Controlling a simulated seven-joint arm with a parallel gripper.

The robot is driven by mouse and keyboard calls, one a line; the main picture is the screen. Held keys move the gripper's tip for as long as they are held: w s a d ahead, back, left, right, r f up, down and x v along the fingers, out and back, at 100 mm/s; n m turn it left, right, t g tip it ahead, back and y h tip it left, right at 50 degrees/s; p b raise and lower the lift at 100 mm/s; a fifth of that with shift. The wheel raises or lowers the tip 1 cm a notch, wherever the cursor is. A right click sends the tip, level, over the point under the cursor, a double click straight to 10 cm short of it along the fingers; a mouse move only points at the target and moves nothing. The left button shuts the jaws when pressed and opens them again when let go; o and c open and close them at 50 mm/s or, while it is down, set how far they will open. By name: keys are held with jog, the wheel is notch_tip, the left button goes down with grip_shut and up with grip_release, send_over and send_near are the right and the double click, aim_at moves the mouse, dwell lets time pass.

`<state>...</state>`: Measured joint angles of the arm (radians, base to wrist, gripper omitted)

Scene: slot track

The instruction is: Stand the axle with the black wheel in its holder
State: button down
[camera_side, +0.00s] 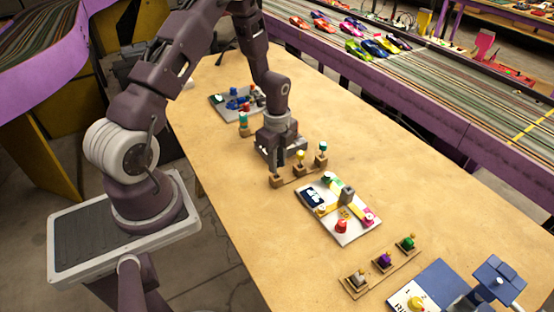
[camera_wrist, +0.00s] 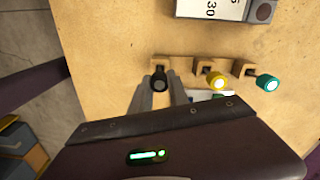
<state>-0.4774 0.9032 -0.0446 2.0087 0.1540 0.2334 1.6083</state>
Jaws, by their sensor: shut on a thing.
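My gripper (camera_side: 274,168) is low over the left end of a wooden row of three holders. In the wrist view my gripper (camera_wrist: 162,92) has its fingers shut on the axle with the black wheel (camera_wrist: 160,83), whose round end shows between them. The black wheel's axle is at the left wooden holder (camera_wrist: 159,60); I cannot tell whether it is seated in it. The other two holders carry axles with a yellow wheel (camera_side: 300,154) and a teal wheel (camera_side: 323,146). In the side view my fingers hide the black wheel.
A white tray (camera_side: 352,236) with colored parts lies right of the row. A second tray (camera_side: 217,99) lies at the back, and a blue box (camera_side: 447,279) is at lower right. Bare table is at front left.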

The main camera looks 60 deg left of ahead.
jog(key=shift+f, duration=0.35)
jog(key=c, duration=1.2)
grip_release()
jog(key=shift+r, duration=0.1)
jog(key=shift+n, duration=0.4)
jog(key=r, duration=1)
jog(key=shift+d, duration=0.4)
jog(key=s+d+r+n+t, duration=0.1)
jog(key=s+d+r+n, duration=0.2)
jog(key=r, duration=0.3)
jog(key=s+d+r+n+t+y, duration=0.1)
jog(key=s+d+r+n, duration=0.25)
jog(key=r, duration=0.35)
jog(key=s+d+r+n+t, duration=0.1)
jog(key=s+d+r+n, duration=0.1)
jog(key=s+d+r, duration=0.3)
jog(key=s+d+r+n+t, duration=0.1)
jog(key=s+n, duration=0.1)
jog(key=s+d+r+n, duration=0.1)
jog(key=s+r, duration=0.1)
jog(key=s, duration=0.1)
jog(key=s+d+r+n+t+h, duration=0.1)
jog(key=s+n, duration=0.1)
jog(key=s, duration=0.1)
jog(key=shift+d+r+n+t, duration=0.2)
jog(key=shift+d+n+t, duration=0.1)
jog(key=shift+n, duration=0.05)
